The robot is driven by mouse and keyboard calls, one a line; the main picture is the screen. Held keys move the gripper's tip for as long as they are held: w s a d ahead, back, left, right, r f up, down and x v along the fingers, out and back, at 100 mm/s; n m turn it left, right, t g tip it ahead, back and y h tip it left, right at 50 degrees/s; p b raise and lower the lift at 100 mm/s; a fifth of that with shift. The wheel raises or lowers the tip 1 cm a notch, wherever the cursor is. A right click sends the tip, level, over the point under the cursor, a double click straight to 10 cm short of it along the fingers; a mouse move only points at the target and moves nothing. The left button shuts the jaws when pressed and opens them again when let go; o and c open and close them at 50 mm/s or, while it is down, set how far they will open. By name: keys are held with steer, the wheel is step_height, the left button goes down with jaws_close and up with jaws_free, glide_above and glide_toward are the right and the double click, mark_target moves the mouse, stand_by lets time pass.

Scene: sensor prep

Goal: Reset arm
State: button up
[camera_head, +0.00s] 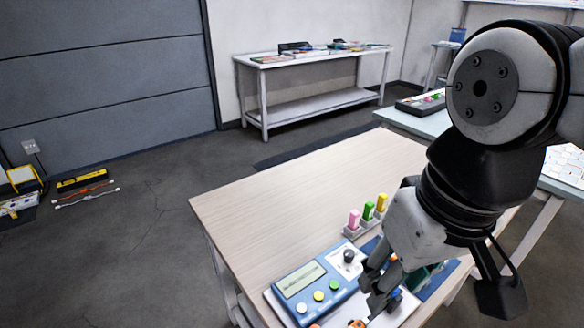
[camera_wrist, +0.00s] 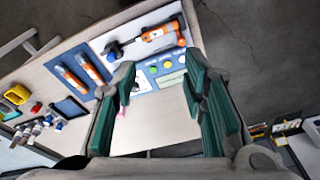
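My gripper (camera_head: 378,285) hangs over the front right part of the wooden table (camera_head: 290,190), at the end of my arm, which comes in from the right. In the wrist view my gripper (camera_wrist: 161,72) has its two green-padded fingers well apart, with nothing held between them. A blue device (camera_head: 315,284) with a display, a dark knob and coloured buttons lies on the table just left of the gripper. It also shows beyond the fingertips in the wrist view (camera_wrist: 172,60). My gripper hides part of the table behind it.
Pink (camera_head: 354,219), green (camera_head: 368,211) and yellow (camera_head: 382,202) pegs stand in a grey holder near my gripper. An orange-and-white tool (camera_wrist: 160,36) lies on a white mat. The table's left half is clear. A white shelf table (camera_head: 315,57) stands at the wall.

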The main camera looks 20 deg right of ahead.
steer(key=shift+s+a+f+n, duration=0.1)
steer(key=shift+s+f+n, duration=0.2)
steer(key=shift+s, duration=0.4)
steer(key=shift+r, duration=0.1)
step_height(320, 180, up, 12)
steer(key=t+p, duration=0.2)
steer(key=p, duration=0.8)
steer(key=shift+d, duration=0.2)
steer(key=shift+w, duration=0.2)
